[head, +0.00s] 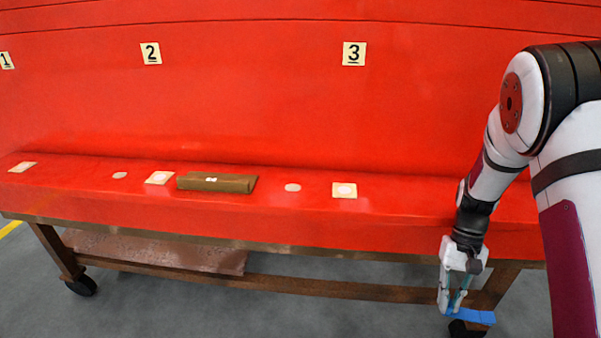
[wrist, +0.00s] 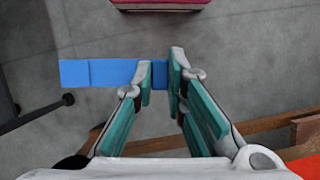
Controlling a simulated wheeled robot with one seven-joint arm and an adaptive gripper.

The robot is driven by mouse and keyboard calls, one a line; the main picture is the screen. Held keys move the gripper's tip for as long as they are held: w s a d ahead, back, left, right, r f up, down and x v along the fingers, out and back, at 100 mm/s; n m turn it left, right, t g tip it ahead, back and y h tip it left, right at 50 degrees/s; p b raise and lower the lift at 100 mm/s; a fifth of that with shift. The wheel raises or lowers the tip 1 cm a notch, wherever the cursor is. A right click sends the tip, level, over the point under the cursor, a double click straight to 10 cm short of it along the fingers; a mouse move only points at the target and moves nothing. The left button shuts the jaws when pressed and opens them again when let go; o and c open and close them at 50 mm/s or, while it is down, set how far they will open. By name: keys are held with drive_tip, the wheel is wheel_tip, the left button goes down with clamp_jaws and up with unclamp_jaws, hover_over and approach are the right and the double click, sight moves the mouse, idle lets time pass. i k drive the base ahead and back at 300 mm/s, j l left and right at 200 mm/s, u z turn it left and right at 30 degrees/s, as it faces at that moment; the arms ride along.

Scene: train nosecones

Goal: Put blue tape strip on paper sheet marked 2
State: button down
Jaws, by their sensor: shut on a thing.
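My gripper (head: 455,304) hangs in front of the red shelf at its right end, below the shelf's front edge. In the wrist view my gripper (wrist: 161,78) is shut on the blue tape strip (wrist: 100,73), which sticks out mostly to the left of the fingers. The strip also shows in the head view (head: 472,316), low at the right. The sign marked 2 (head: 151,54) is on the red wall. Below it, a pale paper sheet (head: 160,178) lies on the red ledge, left of a brown bundle.
The brown folded bundle (head: 216,183) lies right of that sheet. Other paper sheets (head: 344,190) (head: 22,167) lie below signs 3 (head: 354,54) and 1 (head: 6,61). Small pale discs (head: 292,188) lie between. The ledge stands on a wheeled wooden frame (head: 330,289).

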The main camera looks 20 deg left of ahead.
sight(219, 179)
drive_tip(key=j+u, duration=0.15)
drive_tip(key=u, duration=0.3)
drive_tip(key=j+u, duration=0.15)
drive_tip(key=u, duration=0.3)
drive_tip(key=i+j+u, duration=0.1)
drive_tip(key=u, duration=0.35)
